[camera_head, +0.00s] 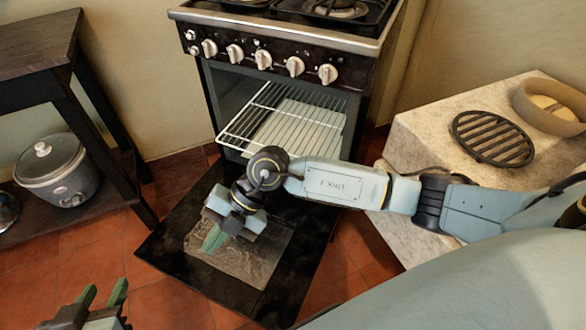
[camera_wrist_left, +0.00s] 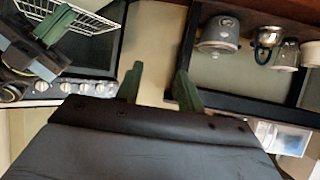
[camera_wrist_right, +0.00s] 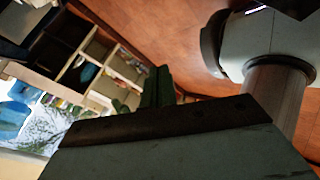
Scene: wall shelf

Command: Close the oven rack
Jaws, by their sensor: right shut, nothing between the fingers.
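The oven (camera_head: 272,62) has its door (camera_head: 180,247) folded down open, with a glass window in it. The white wire rack (camera_head: 262,108) lies level in the oven's opening, its front edge toward me; how far it sticks out is hard to tell. My right gripper (camera_head: 213,240) is shut and empty, low over the door's glass, in front of the rack and apart from it. Its closed fingers show in the right wrist view (camera_wrist_right: 157,87). My left gripper (camera_head: 104,292) is open and empty at the lower left, away from the oven. Its spread fingers show in the left wrist view (camera_wrist_left: 159,85).
A dark shelf table (camera_head: 40,45) stands left of the oven, with a rice cooker (camera_head: 58,170) on its lower shelf. A stone block (camera_head: 420,130) at the right holds a round black grate (camera_head: 492,138) and a beige pot (camera_head: 548,105). Bare tiled floor lies left of the door.

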